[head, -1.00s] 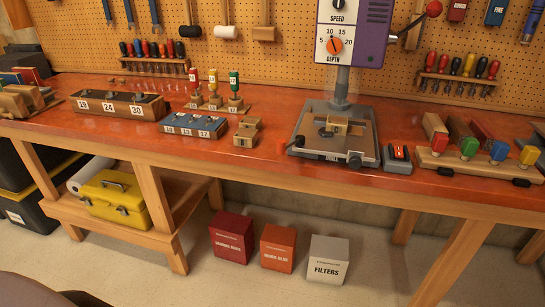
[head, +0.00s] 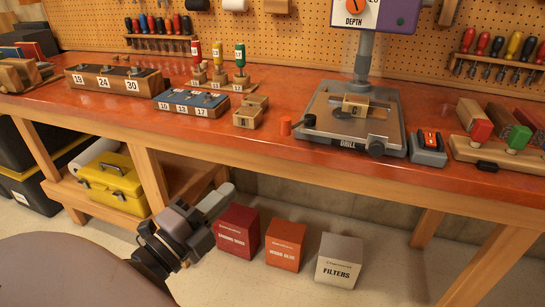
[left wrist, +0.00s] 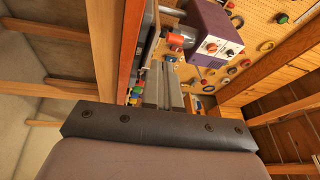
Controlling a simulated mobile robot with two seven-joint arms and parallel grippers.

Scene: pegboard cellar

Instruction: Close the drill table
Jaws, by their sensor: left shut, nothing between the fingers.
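The drill table (head: 392,128), a grey metal plate marked DRILL, sits at the foot of the drill press on the red workbench in the head view. A wooden block (head: 357,106) lies on it, and a dark knob (head: 309,120) is at its left front corner. The purple drill head (head: 372,14) stands above on a grey column. My left gripper (head: 226,193) is below the bench front, left of and lower than the drill table, touching nothing visible. It is shut and empty. In the left wrist view its fingers (left wrist: 163,88) point toward the drill press (left wrist: 210,35). My right gripper is not in view.
The workbench front edge (head: 250,148) lies above my left gripper. Red, orange and white boxes (head: 340,260) stand on the floor beyond it. A red-orange switch box (head: 429,146) sits right of the drill table. A yellow toolbox (head: 115,183) is on the lower shelf.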

